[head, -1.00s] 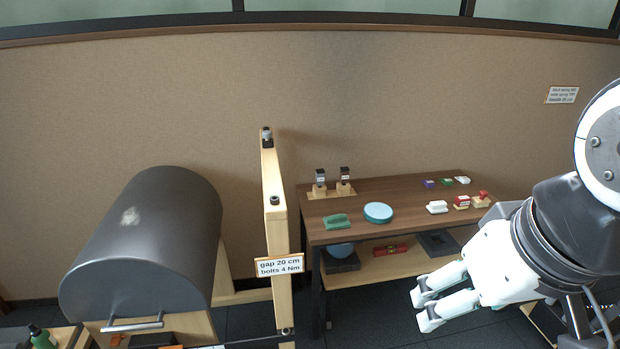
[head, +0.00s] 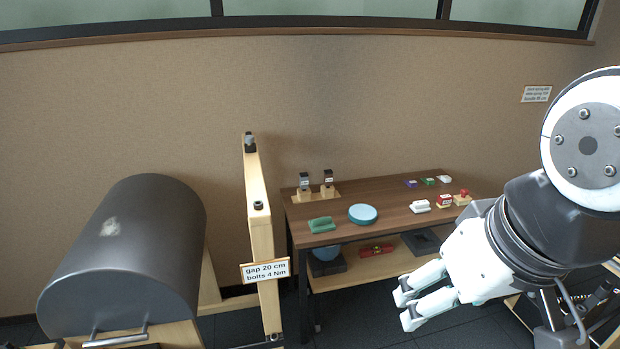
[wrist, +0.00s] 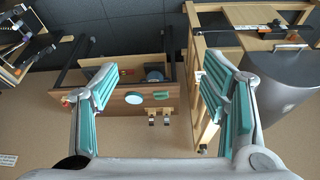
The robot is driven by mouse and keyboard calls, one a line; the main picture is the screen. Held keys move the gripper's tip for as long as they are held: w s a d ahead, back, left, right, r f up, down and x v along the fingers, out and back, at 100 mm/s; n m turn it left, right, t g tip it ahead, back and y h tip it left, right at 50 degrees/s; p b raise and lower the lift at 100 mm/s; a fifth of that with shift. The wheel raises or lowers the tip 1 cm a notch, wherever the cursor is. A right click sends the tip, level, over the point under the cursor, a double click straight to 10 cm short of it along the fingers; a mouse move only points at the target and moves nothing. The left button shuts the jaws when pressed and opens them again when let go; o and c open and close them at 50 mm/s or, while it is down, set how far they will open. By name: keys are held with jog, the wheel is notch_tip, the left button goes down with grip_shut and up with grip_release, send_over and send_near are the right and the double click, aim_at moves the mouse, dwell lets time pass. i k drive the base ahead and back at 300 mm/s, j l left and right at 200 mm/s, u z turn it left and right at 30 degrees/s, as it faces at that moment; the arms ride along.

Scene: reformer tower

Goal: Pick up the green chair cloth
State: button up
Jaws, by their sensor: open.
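The green folded item (head: 321,224), which looks like the chair cloth, lies on the left front part of the brown table top. It also shows small in the wrist view (wrist: 161,96), beside the round teal disc. My gripper (head: 406,305) is in front of the table's right part, lower in the picture and well apart from the cloth. In the wrist view, my gripper (wrist: 155,75) has its two teal-padded fingers spread wide with nothing between them.
The brown table (head: 375,205) also holds a teal disc (head: 362,214), two small posts on a wooden base, and several small boxes. A lower shelf (head: 365,270) holds a blue ball and a red item. A wooden post (head: 260,220) and a dark drum (head: 130,255) stand left.

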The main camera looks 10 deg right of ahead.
aim_at(324, 223)
jog(key=i+j+z, duration=0.45)
jog(key=i+j, duration=0.7)
jog(key=j, duration=0.1)
